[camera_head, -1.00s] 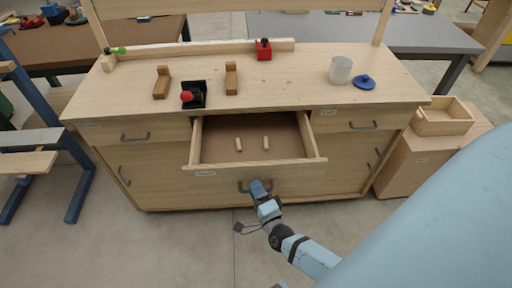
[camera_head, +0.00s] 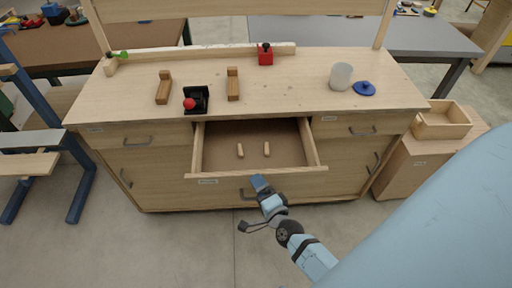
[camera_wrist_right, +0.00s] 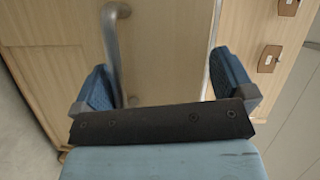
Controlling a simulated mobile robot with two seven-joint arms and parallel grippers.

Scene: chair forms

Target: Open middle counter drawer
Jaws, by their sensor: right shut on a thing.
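The middle counter drawer (camera_head: 290,174) is pulled out from the wooden counter (camera_head: 300,98), its inside visible from above. Two small wooden pegs (camera_head: 240,151) (camera_head: 267,149) stand in it. The drawer's metal handle (camera_head: 247,194) is on its front; in the right wrist view the handle (camera_wrist_right: 113,45) passes between the blue fingers, nearer the left one. My right gripper (camera_head: 259,184) is at the drawer front, shut on the handle; its contact is partly hidden in the head view. My left gripper is not in view.
On the counter top are wooden blocks (camera_head: 163,88), a black holder with a red ball (camera_head: 196,99), a red block (camera_head: 265,56), a translucent cup (camera_head: 341,76) and a blue lid (camera_head: 364,88). An open wooden box (camera_head: 443,121) stands at right. Floor before the counter is clear.

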